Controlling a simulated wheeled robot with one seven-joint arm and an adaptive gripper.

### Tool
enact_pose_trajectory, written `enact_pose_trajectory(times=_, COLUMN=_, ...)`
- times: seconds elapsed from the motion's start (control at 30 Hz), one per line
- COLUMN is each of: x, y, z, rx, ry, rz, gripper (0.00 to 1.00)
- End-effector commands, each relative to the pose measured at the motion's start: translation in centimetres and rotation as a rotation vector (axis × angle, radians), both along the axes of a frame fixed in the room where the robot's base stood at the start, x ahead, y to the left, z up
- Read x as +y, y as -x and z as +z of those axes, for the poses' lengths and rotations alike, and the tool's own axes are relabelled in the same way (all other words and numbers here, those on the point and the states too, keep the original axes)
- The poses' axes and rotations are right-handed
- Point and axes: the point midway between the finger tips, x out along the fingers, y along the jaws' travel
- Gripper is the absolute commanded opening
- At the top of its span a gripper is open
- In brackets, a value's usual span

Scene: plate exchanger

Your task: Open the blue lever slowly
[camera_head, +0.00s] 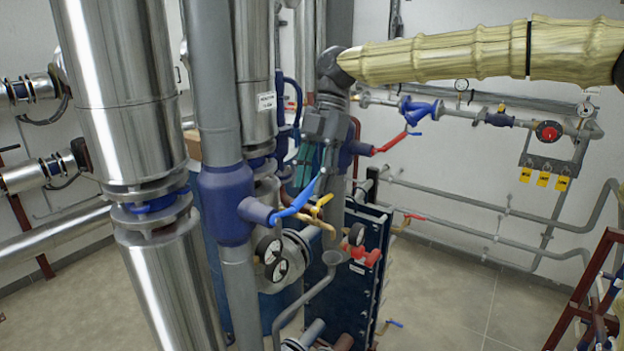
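The blue lever (297,200) sticks out up and to the right from the side stub of a dark blue valve body (224,203) on a grey vertical pipe. My gripper (313,172) is grey with teal fingers and points down beside the lever's upper end. Its fingers look apart, with a gap between them. The lever's tip is close to the fingertips; I cannot tell whether they touch it. The arm comes in from the upper right.
Large metal-clad pipes (128,95) stand at left. A dark plate exchanger (362,275) stands behind. Floor at right (450,290) is clear.

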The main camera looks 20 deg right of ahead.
Motion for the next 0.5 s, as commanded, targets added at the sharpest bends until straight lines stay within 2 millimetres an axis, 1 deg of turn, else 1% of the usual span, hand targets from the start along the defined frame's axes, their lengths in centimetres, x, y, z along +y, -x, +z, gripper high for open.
enact_pose_trajectory(times=0.2, x=0.4, y=0.4, z=-1.5, rx=0.000, ry=0.000, rz=0.000, gripper=0.37)
enact_pose_trajectory(times=0.5, x=0.5, y=0.4, z=-1.8, rx=0.000, ry=0.000, rz=-0.001, gripper=0.37)
